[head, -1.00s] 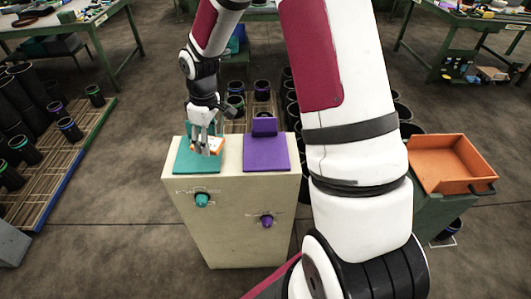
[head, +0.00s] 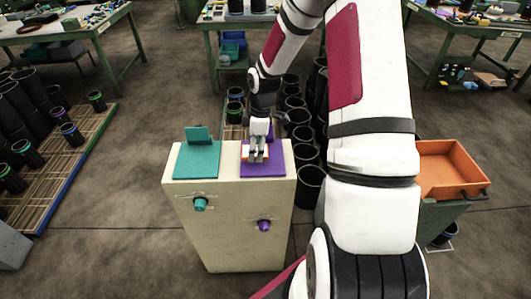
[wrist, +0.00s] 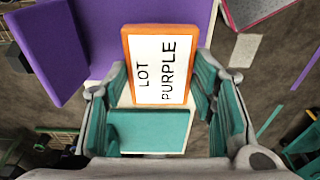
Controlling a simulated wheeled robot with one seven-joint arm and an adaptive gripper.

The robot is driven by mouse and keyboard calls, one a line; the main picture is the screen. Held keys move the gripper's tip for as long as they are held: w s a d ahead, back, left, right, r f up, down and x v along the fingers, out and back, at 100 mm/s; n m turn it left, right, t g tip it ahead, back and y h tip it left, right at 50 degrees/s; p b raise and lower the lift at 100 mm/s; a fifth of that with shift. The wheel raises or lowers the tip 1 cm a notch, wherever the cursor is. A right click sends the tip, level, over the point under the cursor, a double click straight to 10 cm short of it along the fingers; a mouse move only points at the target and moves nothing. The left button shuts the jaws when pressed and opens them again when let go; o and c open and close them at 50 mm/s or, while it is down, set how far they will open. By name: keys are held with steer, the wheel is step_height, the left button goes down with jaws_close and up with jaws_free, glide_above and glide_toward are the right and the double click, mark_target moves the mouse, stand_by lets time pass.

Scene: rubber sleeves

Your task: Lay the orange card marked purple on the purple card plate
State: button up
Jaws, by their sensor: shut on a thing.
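The orange card (wrist: 160,34), with a white face reading LOT PURPLE, is between the fingers of my gripper (wrist: 166,95) in the wrist view. My gripper (head: 257,157) is shut on it, over the purple card plate (head: 275,168) in the head view. Only a thin orange edge of the card (head: 244,155) shows there. In the wrist view the purple card plate (wrist: 100,30) lies behind the card, with its raised purple block at the left. I cannot tell whether the card touches the plate.
A teal card plate (head: 197,160) with a raised back block is empty on the left of the cream cabinet (head: 230,225). Teal and purple knobs are on its front. Black sleeves stand behind it. An orange tray (head: 450,165) is at right.

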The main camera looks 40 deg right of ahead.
steer(key=shift+s+d+f, duration=0.1)
steer(key=shift+s+d, duration=0.15)
steer(key=shift+d, duration=0.4)
steer(key=shift+s+d+f+p, duration=0.1)
steer(key=shift+d+f+p, duration=0.2)
steer(key=shift+f, duration=0.6)
steer(key=shift+s+d+f+p, duration=0.1)
steer(key=shift+d+f+p, duration=0.15)
steer(key=shift+f, duration=0.65)
steer(key=shift+f, duration=0.1)
steer(key=o, duration=1.1)
steer(key=shift+o, duration=0.2)
